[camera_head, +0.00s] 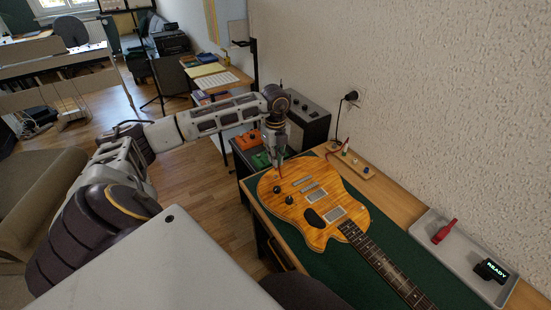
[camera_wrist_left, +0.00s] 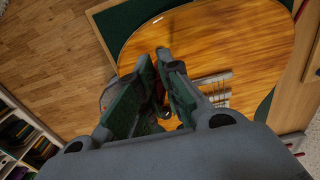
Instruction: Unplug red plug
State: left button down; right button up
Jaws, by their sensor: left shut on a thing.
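An orange-brown electric guitar (camera_head: 312,208) lies on the dark green mat (camera_head: 400,232) on the bench. My left gripper (camera_head: 277,165) points down over the guitar body's far left end. In the left wrist view, the fingers (camera_wrist_left: 160,82) are closed on a small red piece (camera_wrist_left: 158,90), which looks like the red plug and is mostly hidden between the green pads. The guitar body (camera_wrist_left: 235,45) fills much of that view. I cannot tell whether the plug still sits in the guitar. My right gripper is out of view.
A grey tray (camera_head: 427,224) at the right holds a red tapered object (camera_head: 444,232) and a black device reading READY (camera_head: 490,271). An amplifier (camera_head: 308,118), orange pedal (camera_head: 247,141) and green pedal (camera_head: 262,159) stand behind. A wall bounds the bench's right side.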

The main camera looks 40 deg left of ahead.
pick_arm(q)
jog(key=shift+r+p, duration=0.75)
jog(key=shift+r, duration=0.45)
